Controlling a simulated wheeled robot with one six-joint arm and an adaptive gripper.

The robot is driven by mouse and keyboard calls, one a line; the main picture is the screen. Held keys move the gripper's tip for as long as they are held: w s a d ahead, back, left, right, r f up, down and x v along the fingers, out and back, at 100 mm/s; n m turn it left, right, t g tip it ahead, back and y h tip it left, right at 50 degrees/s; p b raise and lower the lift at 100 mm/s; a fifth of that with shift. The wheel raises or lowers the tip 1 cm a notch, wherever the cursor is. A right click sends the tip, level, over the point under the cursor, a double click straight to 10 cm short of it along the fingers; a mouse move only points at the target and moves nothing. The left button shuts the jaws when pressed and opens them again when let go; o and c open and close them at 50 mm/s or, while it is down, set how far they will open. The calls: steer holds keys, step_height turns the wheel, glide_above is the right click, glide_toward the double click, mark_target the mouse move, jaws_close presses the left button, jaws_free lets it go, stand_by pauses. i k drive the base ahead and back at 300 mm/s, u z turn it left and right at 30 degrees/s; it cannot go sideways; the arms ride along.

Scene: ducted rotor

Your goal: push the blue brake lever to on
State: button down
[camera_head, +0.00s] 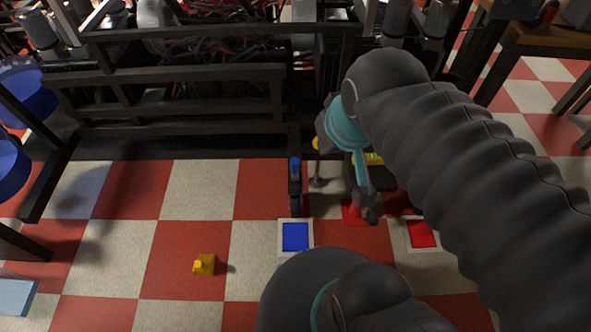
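The blue brake lever (295,168) appears as a dark upright post with a blue top, at the base of the black frame in the head view. A blue square with a pale border (295,237) lies on the floor just in front of it. My gripper (368,213) hangs to the right of the lever, apart from it in the picture. Its finger opening is too small and dark to read. I cannot tell which position the lever is in.
The black metal frame (180,75) with machinery spans the back. A red square with a pale border (422,234) lies on the floor to the right. A small yellow block (204,264) sits on open checkered floor at left. A wooden table (548,38) stands at the right.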

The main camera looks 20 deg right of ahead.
mark_target(294, 161)
steer(key=u, duration=2.6)
steer(key=k, duration=0.75)
steer(key=z, duration=0.85)
